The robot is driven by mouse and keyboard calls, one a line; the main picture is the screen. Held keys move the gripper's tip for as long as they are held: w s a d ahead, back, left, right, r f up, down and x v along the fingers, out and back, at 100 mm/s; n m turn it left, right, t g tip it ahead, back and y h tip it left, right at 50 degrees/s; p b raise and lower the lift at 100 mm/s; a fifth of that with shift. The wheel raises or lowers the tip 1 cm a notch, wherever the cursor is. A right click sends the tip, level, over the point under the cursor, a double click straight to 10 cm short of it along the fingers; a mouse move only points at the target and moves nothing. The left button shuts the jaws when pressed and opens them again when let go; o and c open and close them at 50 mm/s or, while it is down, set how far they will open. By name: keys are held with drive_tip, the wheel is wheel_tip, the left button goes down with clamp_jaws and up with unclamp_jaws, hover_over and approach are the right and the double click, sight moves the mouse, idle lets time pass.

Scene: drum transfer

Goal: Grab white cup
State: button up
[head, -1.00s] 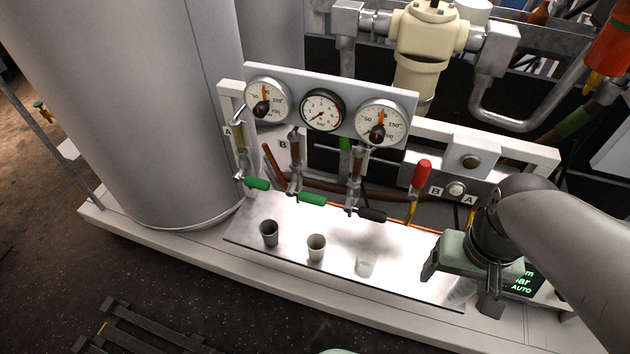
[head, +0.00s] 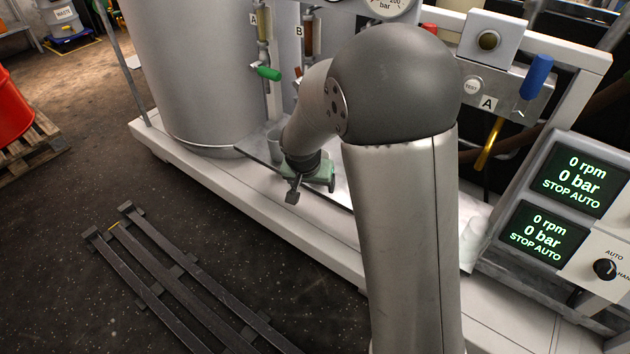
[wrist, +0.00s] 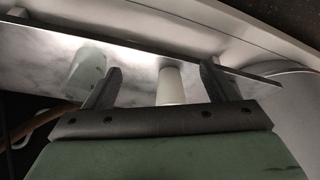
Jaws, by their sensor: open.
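The white cup (wrist: 171,86) shows in the wrist view between the two fingers of my gripper (wrist: 161,70), with its lower part hidden by the gripper body. My gripper is open, and I cannot tell whether either finger touches the cup. A clear, greenish cup (wrist: 85,68) stands outside the left finger.
The shelf (wrist: 130,50) runs beneath the gauge panel, beside a large grey tank (head: 190,70). Valve handles, one green (head: 269,73), hang above it. Display boxes (head: 545,235) stand at the right. A dark rack (head: 185,285) lies on the floor in front.

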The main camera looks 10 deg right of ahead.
drive_tip(key=w+d+f, duration=0.1)
drive_tip(key=w, duration=0.2)
drive_tip(key=w+d+f, duration=0.1)
drive_tip(key=w, duration=0.2)
drive_tip(key=w+f, duration=0.1)
drive_tip(key=w, duration=0.2)
drive_tip(key=shift+w+d+b, duration=0.15)
drive_tip(key=shift+d+b, duration=0.25)
drive_tip(key=w, duration=0.1)
drive_tip(key=w+d, duration=0.1)
drive_tip(key=w, duration=0.1)
drive_tip(key=shift+w+d, duration=0.35)
drive_tip(key=shift+d, duration=0.05)
drive_tip(key=shift+f+b, duration=0.4)
drive_tip(key=shift+f, duration=0.4)
drive_tip(key=shift+w+f, duration=0.35)
drive_tip(key=shift+f, duration=0.2)
drive_tip(key=c, duration=1.1)
